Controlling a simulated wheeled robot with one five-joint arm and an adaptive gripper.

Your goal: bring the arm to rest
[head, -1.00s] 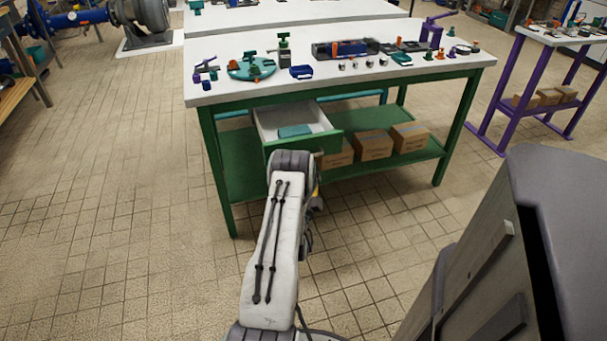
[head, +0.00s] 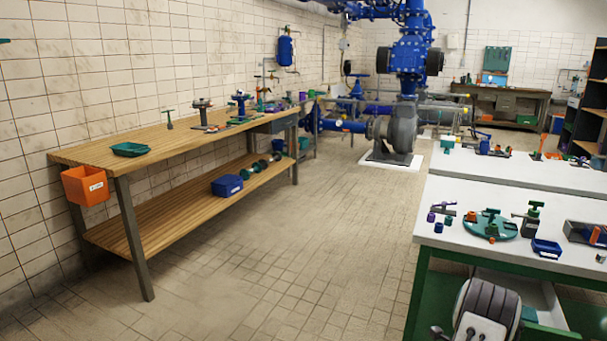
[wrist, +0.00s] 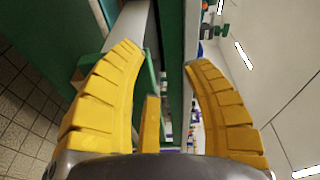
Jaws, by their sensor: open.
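My arm (head: 487,312) shows at the bottom right of the head view, in front of the green-legged table. Only a pale link and a dark ribbed joint show there; my gripper is hidden in that view. Green and white furniture surfaces lie beyond the fingers, and the wrist picture is turned sideways. An open drawer (head: 540,297) is partly visible behind my arm.
The white-topped table (head: 455,253) carries a teal round fixture (head: 487,226) and a blue tray (head: 546,248). A wooden bench (head: 185,139) with an orange bin (head: 85,186) stands along the left wall. The tiled floor (head: 280,265) between them is clear.

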